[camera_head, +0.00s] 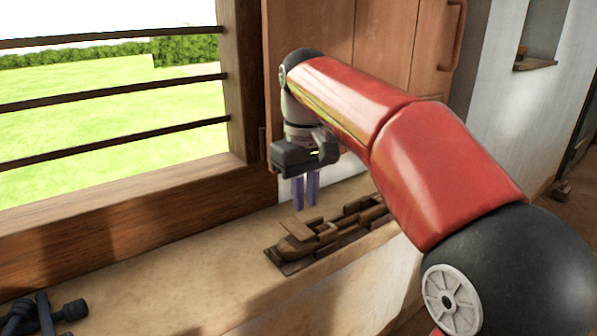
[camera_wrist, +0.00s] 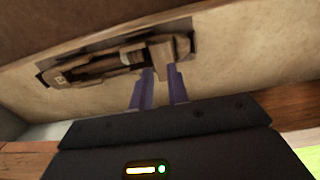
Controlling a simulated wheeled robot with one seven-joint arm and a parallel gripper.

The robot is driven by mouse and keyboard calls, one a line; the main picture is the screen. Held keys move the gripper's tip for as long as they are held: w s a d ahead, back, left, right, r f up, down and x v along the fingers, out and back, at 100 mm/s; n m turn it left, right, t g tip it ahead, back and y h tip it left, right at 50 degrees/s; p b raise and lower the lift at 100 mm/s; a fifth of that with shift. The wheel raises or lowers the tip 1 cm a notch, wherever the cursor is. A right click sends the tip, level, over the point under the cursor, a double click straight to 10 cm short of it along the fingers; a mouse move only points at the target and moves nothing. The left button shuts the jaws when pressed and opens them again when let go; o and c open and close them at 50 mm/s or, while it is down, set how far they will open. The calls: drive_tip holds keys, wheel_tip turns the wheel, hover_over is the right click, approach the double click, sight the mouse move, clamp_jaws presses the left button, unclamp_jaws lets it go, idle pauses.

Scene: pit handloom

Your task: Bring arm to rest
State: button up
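My gripper (camera_head: 305,204) hangs fingers-down from my arm, above the ledge by the window. Its two purple fingers are a little apart, with nothing visibly held between them. They also show apart in the wrist view (camera_wrist: 160,72). Below the fingertips a long dark wooden tray (camera_head: 289,268) lies on the ledge, with wooden shuttle-like pieces (camera_head: 322,236) on it. In the wrist view the tray (camera_wrist: 45,79) lies beyond the fingertips, and a paler wooden block (camera_wrist: 162,54) shows just past them. A gap shows between fingertips and pieces in the head view.
The plastered ledge (camera_head: 175,262) runs along a barred window (camera_head: 110,90) with a wooden sill. A wooden cupboard (camera_head: 385,45) stands close behind my gripper. Dark blue-grey tools (camera_head: 45,312) lie at the lower left. The ledge between them and the tray is clear.

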drive_tip(key=s+d+f+m+t, duration=0.2)
drive_tip(key=s+d+f, duration=0.4)
drive_tip(key=s, duration=0.4)
drive_tip(key=s+d+f+m+t, duration=0.3)
drive_tip(key=s+d+f, duration=0.4)
drive_tip(key=s, duration=0.3)
drive_tip(key=shift+s+f+m, duration=0.2)
drive_tip(key=shift+f+m, duration=0.05)
drive_tip(key=shift+m, duration=0.55)
